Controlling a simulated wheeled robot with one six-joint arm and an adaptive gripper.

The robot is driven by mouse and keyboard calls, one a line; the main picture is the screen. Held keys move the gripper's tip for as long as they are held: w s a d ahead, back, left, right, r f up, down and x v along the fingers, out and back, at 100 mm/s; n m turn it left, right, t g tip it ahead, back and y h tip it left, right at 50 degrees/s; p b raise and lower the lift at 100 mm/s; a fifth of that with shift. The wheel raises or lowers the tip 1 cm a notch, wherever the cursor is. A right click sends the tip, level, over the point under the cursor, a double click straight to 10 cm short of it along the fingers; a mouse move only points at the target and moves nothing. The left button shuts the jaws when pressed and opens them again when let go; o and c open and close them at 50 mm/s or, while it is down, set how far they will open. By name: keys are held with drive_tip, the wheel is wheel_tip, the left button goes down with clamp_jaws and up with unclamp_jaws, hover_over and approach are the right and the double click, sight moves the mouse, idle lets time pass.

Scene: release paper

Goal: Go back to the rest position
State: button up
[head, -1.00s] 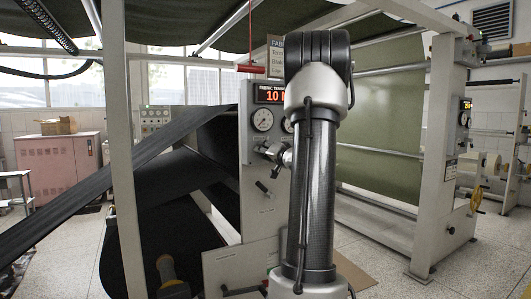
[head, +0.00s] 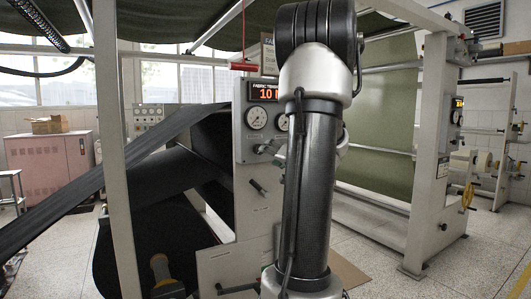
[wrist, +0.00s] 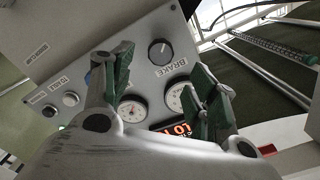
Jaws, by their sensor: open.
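My gripper (wrist: 160,75) shows in the wrist view with its two green-padded fingers spread apart and nothing between them. Behind the fingers is the grey control panel (wrist: 70,75), seen tilted and upside down, with a black brake knob (wrist: 161,53), round gauges and a red display. The fingers overlap the panel in the picture; I see no clear contact. In the head view my upright arm stands in front of the same panel (head: 265,213) and hides its right part. My gripper cannot be made out there.
Black fabric (head: 150,215) runs over rollers left of the panel. A pale frame post (head: 113,150) stands in front of it. An olive fabric sheet (head: 375,120) hangs on the right-hand frame (head: 430,150). Floor (head: 475,265) is clear at the lower right.

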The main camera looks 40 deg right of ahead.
drive_tip(key=shift+v, duration=0.95)
drive_tip(key=s+a+f+g+y, duration=0.45)
drive_tip(key=s+a+f, duration=0.3)
drive_tip(key=a, duration=0.25)
drive_tip(key=s+a+f+g+y, duration=0.3)
drive_tip(key=s+a+f+g, duration=0.3)
drive_tip(key=a+f, duration=0.25)
drive_tip(key=s+a+r+n+g+h, duration=0.2)
drive_tip(key=s+a+n+g+h, duration=0.1)
drive_tip(key=s+a+n+g, duration=0.3)
drive_tip(key=a+r+n+t, duration=0.3)
drive_tip(key=a+n, duration=0.2)
drive_tip(key=shift+r+n, duration=0.3)
